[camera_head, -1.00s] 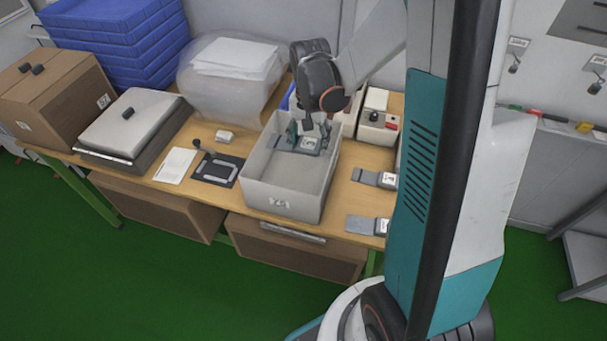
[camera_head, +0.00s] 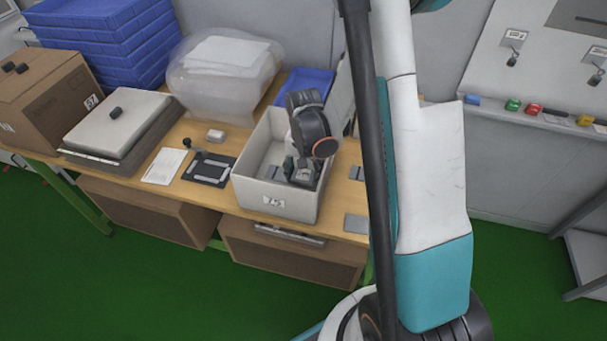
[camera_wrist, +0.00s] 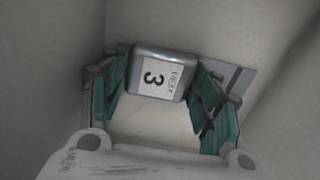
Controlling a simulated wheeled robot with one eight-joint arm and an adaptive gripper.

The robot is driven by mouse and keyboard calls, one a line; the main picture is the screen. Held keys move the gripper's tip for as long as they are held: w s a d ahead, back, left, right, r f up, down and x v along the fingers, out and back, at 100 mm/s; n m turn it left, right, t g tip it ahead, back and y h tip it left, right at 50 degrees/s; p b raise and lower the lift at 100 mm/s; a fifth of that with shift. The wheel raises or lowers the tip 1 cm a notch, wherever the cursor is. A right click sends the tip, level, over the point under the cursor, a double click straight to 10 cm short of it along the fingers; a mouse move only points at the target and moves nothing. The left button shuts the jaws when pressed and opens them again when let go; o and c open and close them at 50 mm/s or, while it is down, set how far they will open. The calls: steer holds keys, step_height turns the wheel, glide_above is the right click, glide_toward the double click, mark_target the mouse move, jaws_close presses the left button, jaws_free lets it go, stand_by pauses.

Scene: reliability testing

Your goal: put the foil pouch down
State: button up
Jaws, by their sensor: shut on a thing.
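The pouch is mostly hidden there by the gripper and bin wall. I cannot tell whether it touches the bin floor.
The bin stands on a wooden table (camera_head: 228,200). A dark plate with a grey frame (camera_head: 209,169) and a white sheet (camera_head: 165,166) lie to its left. A grey flat piece (camera_head: 356,224) lies right of it, and a blue tray (camera_head: 306,88) is behind.

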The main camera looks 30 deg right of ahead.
steer(key=shift+r, duration=0.1)
steer(key=shift+f, duration=0.25)
steer(key=o, duration=0.7)
steer(key=shift+r, duration=0.1)
